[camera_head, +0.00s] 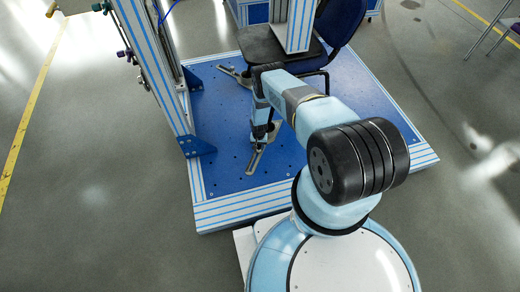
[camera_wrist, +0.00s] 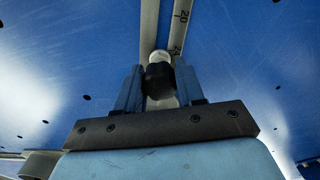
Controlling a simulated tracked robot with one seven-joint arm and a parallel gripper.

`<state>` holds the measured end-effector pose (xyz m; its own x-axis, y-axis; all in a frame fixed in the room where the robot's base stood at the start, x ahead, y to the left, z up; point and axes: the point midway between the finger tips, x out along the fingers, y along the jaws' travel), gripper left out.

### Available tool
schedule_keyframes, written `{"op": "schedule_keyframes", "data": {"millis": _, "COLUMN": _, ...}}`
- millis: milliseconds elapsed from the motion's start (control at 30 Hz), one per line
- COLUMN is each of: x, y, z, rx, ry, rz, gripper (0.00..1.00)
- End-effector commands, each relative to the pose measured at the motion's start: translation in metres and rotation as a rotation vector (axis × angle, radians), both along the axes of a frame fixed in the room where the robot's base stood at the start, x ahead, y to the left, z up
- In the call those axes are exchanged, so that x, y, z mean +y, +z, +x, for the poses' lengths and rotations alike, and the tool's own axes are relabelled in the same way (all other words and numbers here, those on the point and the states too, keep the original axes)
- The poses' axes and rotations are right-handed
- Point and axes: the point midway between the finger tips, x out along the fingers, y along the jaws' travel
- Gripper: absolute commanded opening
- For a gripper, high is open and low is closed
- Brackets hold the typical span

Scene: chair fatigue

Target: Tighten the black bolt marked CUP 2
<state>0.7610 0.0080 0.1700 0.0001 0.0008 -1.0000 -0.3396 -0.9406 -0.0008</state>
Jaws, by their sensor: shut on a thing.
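In the wrist view a black bolt knob (camera_wrist: 158,80) sits between the two blue fingers of my gripper (camera_wrist: 159,88). My gripper is shut on it. I cannot read a CUP 2 mark in either view. In the head view my gripper (camera_head: 265,133) is low over the blue base plate, at a grey bar (camera_head: 256,160). The knob itself is hidden there by my arm and gripper.
The blue perforated base plate (camera_head: 222,150) carries a second grey bar (camera_head: 232,75) farther back. A blue-and-white striped frame post (camera_head: 165,80) stands left of my arm. A chair with a dark seat (camera_head: 262,45) stands behind my arm. Open grey floor lies left of the plate.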

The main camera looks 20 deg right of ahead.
Motion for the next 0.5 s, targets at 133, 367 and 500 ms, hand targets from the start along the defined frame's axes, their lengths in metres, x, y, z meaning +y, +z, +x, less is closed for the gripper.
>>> {"op": "schedule_keyframes", "data": {"millis": 133, "x": 0.0001, "y": 0.0000, "z": 0.0000, "rx": 0.000, "ry": 0.000, "rz": 0.000, "gripper": 0.12}}
{"op": "schedule_keyframes", "data": {"millis": 367, "x": 0.0000, "y": 0.0000, "z": 0.0000, "rx": 0.000, "ry": -0.083, "rz": -0.001, "gripper": 0.06}}
{"op": "schedule_keyframes", "data": {"millis": 500, "x": 0.0002, "y": -0.0001, "z": 0.0000, "rx": 0.000, "ry": -0.257, "rz": -0.001, "gripper": 0.06}}
